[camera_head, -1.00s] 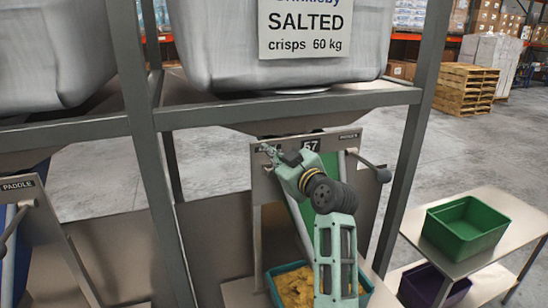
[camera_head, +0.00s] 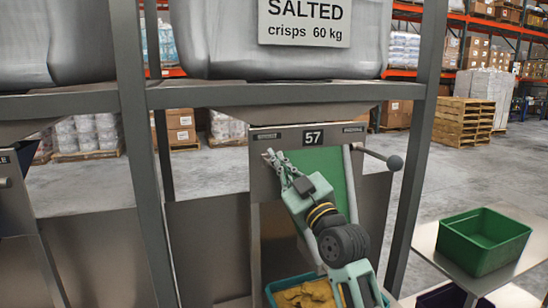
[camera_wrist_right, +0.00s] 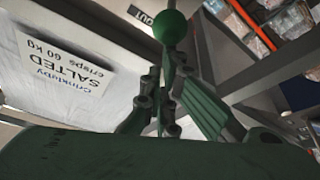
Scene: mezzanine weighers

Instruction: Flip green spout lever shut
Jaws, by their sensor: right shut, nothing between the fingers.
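The green spout (camera_head: 327,165) is a sloping green chute behind a grey plate marked 57. In the right wrist view a green ball knob (camera_wrist_right: 170,26) on a thin stem stands just beyond my fingertips, near a label ending in "OUT". I cannot make out this knob in the head view, where my gripper covers part of the plate. My right gripper (camera_head: 271,157) is in front of the plate's upper left, below its left label. Its fingers (camera_wrist_right: 165,92) are shut and empty, close to the stem; contact is unclear. My left gripper is out of view.
A lever with a dark ball (camera_head: 394,162) sticks out right of the plate, by the right label. A grey frame post (camera_head: 415,140) stands beyond it. A sack marked SALTED (camera_head: 275,50) hangs above. A teal tray of crisps (camera_head: 272,291) is below. A green bin (camera_head: 485,240) is at right.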

